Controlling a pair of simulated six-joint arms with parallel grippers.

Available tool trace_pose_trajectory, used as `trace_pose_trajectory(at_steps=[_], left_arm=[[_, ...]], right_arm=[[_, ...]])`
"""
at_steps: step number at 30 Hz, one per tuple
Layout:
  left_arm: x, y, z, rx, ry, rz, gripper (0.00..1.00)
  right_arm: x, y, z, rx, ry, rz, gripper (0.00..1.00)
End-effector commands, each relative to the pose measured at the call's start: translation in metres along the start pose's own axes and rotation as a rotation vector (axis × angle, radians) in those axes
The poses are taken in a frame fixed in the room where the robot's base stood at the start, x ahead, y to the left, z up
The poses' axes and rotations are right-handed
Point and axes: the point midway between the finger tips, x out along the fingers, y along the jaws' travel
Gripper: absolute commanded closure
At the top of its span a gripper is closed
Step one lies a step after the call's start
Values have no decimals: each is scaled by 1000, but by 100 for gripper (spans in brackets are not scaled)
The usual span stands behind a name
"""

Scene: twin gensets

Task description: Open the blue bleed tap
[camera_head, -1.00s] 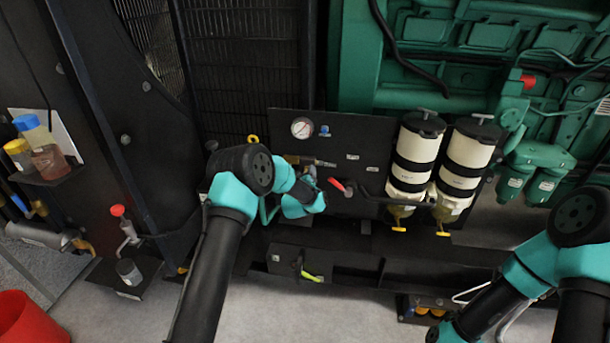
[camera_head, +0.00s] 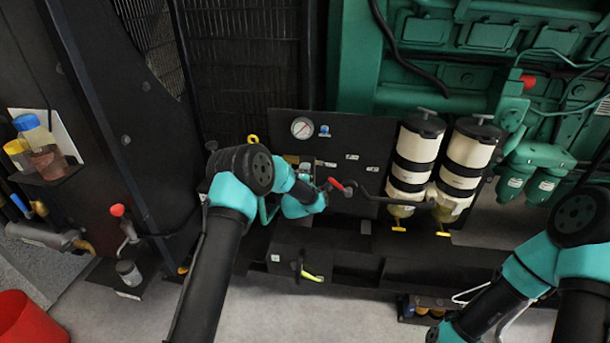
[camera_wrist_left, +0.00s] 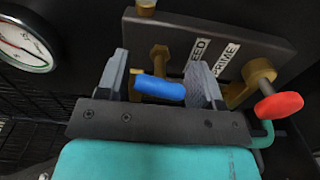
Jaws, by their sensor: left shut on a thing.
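The blue bleed tap (camera_wrist_left: 160,88) shows in the left wrist view as a short blue lever beside a brass fitting, below a plate lettered partly "EED" and "PRIME". My left gripper (camera_wrist_left: 160,76) is shut on the lever, with one grey finger at each end of the blue part. In the head view my left wrist is against the black panel (camera_head: 365,140), and it hides the tap and most of the fingers. My right arm stands at the lower right of the head view; its gripper is out of the picture.
A red-handled lever (camera_wrist_left: 278,106) on a brass valve sits close right of my left gripper. A pressure gauge (camera_head: 302,128) is above it on the panel. Two cream filters (camera_head: 416,150) stand to the right. A red-knobbed valve (camera_head: 118,211) is at the left.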

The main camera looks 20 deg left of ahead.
Motion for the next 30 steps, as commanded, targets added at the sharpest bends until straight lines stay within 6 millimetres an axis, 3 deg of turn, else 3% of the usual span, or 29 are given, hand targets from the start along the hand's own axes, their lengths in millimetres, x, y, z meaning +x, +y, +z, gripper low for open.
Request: trace_pose_trajectory(at_steps=[18,30], left_arm=[[0,0,0,-549,0,0,63],[0,0,0,-698,0,0,63]], right_arm=[[0,0,0,0,0,0,71],[0,0,0,0,0,0,71]])
